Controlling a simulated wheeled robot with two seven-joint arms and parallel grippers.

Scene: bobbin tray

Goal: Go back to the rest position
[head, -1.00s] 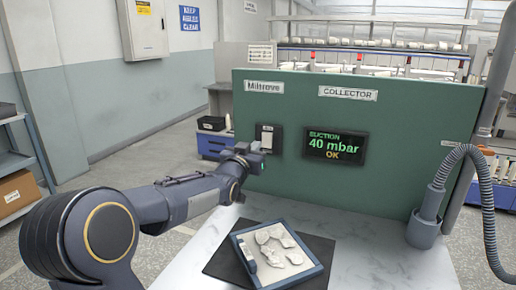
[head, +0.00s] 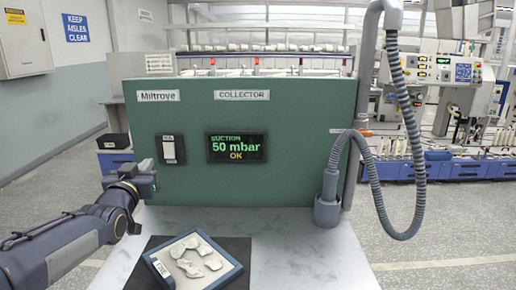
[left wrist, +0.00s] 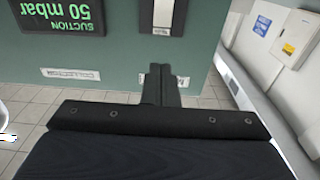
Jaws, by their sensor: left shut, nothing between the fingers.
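My left gripper (head: 146,178) is at the left in the head view, in front of the green collector panel (head: 290,180). It is a little left of and below the white rocker switch (head: 170,149). In the left wrist view its two dark fingers (left wrist: 160,78) are together with nothing between them. The switch (left wrist: 163,14) shows upside down beyond the fingertips there. The suction display (head: 236,148) reads 50 mbar OK. My right gripper is in neither view.
A blue-framed tray (head: 237,268) with whitish fluff lies on a dark mat (head: 240,246) on the marble-like table (head: 310,255). A grey hose (head: 411,150) hangs at the right. A grey cup-shaped fitting (head: 327,210) stands at the panel's right.

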